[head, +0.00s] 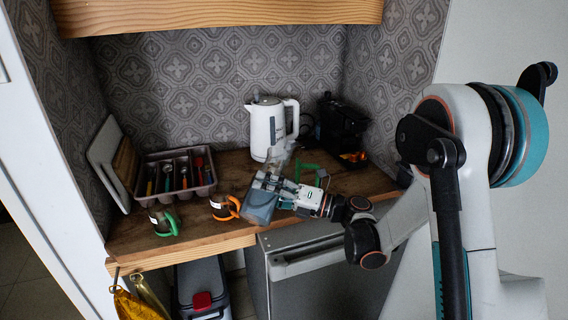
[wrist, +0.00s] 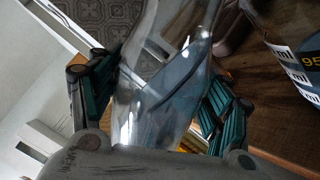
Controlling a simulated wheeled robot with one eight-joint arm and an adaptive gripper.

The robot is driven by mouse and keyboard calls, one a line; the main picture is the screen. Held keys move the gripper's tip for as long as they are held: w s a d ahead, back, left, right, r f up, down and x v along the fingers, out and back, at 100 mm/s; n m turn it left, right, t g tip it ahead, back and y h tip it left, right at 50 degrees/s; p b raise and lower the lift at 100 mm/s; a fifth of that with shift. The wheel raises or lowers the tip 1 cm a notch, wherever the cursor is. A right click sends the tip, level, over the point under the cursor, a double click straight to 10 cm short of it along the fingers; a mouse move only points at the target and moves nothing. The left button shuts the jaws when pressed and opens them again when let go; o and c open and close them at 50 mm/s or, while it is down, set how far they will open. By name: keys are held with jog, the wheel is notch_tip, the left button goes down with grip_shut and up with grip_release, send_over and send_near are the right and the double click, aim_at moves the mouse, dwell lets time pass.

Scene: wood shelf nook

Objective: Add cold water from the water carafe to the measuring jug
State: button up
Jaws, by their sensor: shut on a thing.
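My gripper (head: 272,188) is shut on the water carafe (head: 260,207), a clear vessel with bluish water, over the front of the wooden counter. The carafe leans in the head view. In the wrist view the carafe (wrist: 165,90) stands between both finger pads. A clear measuring jug (wrist: 290,50) with white ml labels shows at the right of the wrist view, apart from the carafe and cut off by the edge. In the head view two small glass vessels stand left of the carafe, one orange-handled (head: 220,207), one green-handled (head: 160,220). I cannot tell which is that jug.
A white kettle (head: 268,128) and a black machine (head: 342,128) stand at the back. A cutlery tray (head: 150,198) and leaning boards (head: 105,160) are at the left. A green object (head: 308,168) sits behind my gripper. The counter's front edge (head: 190,252) is close.

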jog(key=shift+s+a+r+m+p, duration=0.1)
jog(key=shift+s+r+m+p, duration=0.05)
jog(key=shift+r+m+p, duration=1)
dwell(1.7)
jog(key=shift+w+d+r+m+t, duration=0.15)
jog(key=shift+w+r+m, duration=0.15)
jog(key=shift+r+m, duration=0.15)
jog(key=shift+w+d+r+m+t, duration=0.1)
jog(key=shift+w+r+m+t, duration=0.05)
jog(key=shift+w+r+m, duration=0.2)
dwell(2.5)
jog(key=shift+s+f, duration=0.1)
jog(key=shift+f, duration=0.05)
